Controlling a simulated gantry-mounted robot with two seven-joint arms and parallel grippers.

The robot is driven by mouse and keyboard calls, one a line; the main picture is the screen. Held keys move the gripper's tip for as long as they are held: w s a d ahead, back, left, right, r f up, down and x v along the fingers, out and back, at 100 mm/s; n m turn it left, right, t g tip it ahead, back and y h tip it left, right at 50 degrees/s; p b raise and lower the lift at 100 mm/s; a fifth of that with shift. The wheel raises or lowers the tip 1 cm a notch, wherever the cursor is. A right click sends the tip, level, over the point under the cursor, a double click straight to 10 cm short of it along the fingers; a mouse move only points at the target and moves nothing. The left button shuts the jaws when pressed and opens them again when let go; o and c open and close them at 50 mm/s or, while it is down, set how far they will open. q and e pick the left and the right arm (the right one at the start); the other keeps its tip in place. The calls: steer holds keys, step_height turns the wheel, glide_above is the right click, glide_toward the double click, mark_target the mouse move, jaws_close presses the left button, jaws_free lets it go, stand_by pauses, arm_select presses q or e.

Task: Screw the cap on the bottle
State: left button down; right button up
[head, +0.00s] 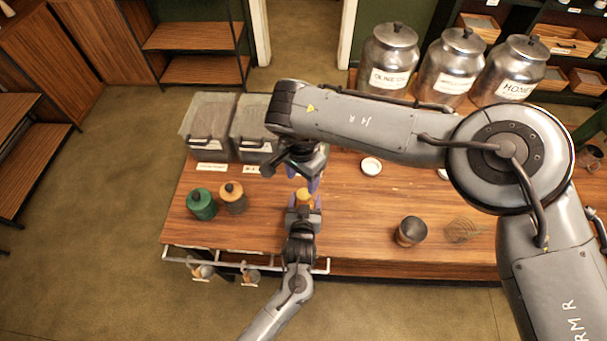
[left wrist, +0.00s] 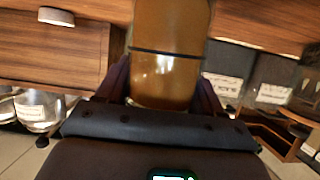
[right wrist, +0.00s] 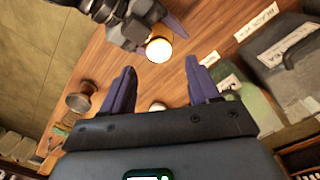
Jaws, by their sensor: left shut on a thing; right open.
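An amber bottle (left wrist: 170,75) with a dark line around it stands between the fingers of my left gripper (left wrist: 163,95), which is shut on it. In the head view the bottle (head: 303,196) is above the table's front part. Its round pale top (right wrist: 158,49) shows in the right wrist view; I cannot tell whether that is a cap or the opening. My right gripper (head: 303,179) is just behind and above the bottle, open with nothing between its fingers (right wrist: 160,68).
A white round dish or lid (head: 371,167) lies on the wooden table (head: 350,235). A green jar (head: 201,204) and a tan jar (head: 233,197) stand at left. Grey bins (head: 208,124) stand behind them. A dark cup (head: 411,231) and a wire whisk (head: 462,230) are at right.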

mark_target(304, 195)
arm_select(q)
steer(key=shift+r, duration=0.1)
arm_select(e)
steer(key=n, duration=0.2)
steer(key=shift+d+r+n, duration=0.15)
steer(key=shift+r+n, duration=0.15)
steer(key=shift+n, duration=0.1)
steer(key=shift+s+f, duration=0.15)
steer(key=shift+f, duration=3.85)
steer(key=shift+c, duration=0.2)
arm_select(q)
steer(key=shift+d, duration=0.1)
arm_select(e)
steer(key=c, duration=0.9)
steer(key=o, duration=1)
steer(key=shift+c, duration=0.2)
steer(key=shift+o, duration=1.2)
